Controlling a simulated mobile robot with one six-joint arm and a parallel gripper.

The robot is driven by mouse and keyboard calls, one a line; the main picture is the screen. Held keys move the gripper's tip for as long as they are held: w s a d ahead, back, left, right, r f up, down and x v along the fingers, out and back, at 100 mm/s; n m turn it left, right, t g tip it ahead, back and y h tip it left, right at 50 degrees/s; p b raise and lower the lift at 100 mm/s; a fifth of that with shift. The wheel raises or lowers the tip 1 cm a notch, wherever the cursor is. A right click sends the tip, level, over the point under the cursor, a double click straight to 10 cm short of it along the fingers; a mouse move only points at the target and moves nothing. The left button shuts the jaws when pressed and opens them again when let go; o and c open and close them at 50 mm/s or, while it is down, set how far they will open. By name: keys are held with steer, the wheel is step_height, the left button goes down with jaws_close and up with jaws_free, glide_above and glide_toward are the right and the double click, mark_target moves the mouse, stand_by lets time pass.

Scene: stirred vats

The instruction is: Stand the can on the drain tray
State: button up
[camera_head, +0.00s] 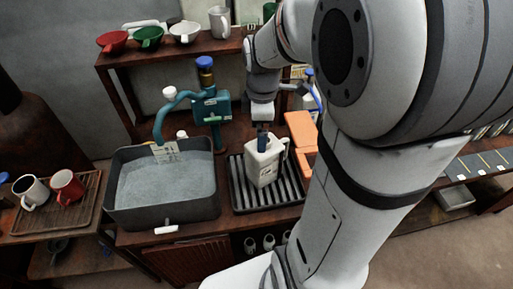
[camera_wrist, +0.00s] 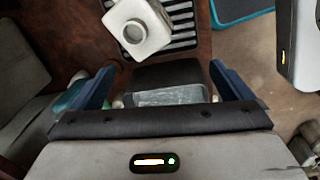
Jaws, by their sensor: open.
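The can (camera_head: 265,168) is a white, squarish container with a side handle. It appears upright on the dark slatted drain tray (camera_head: 238,190), to the right of the grey vat. In the wrist view the can (camera_wrist: 152,45) shows its round cap toward the camera, with bars of the drain tray (camera_wrist: 183,20) beside it. My gripper (camera_head: 262,142) has blue fingers and is at the can's top in the head view. In the wrist view my gripper (camera_wrist: 162,80) is open, with nothing between its fingers; the can lies beyond them. Contact between can and tray is not clear.
The grey vat (camera_head: 112,190) holds pale contents, with a teal tap (camera_head: 210,107) behind. Orange blocks (camera_head: 301,128) stand right of the tray. Cups, including a red mug (camera_head: 67,185), sit on a left rack. A shelf (camera_head: 170,50) with bowls is behind.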

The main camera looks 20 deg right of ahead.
steer(key=s+a+r+m+t, duration=0.1)
steer(key=s+a+r+m, duration=0.1)
steer(key=s+m, duration=0.3)
steer(key=s+a+r+m+t, duration=0.1)
steer(key=s+a+r+m, duration=0.1)
steer(key=s+m, duration=0.4)
steer(key=a+m, duration=0.1)
steer(key=m, duration=0.2)
steer(key=shift+a, duration=0.35)
steer(key=shift+w, duration=0.1)
steer(key=shift+c, duration=0.5)
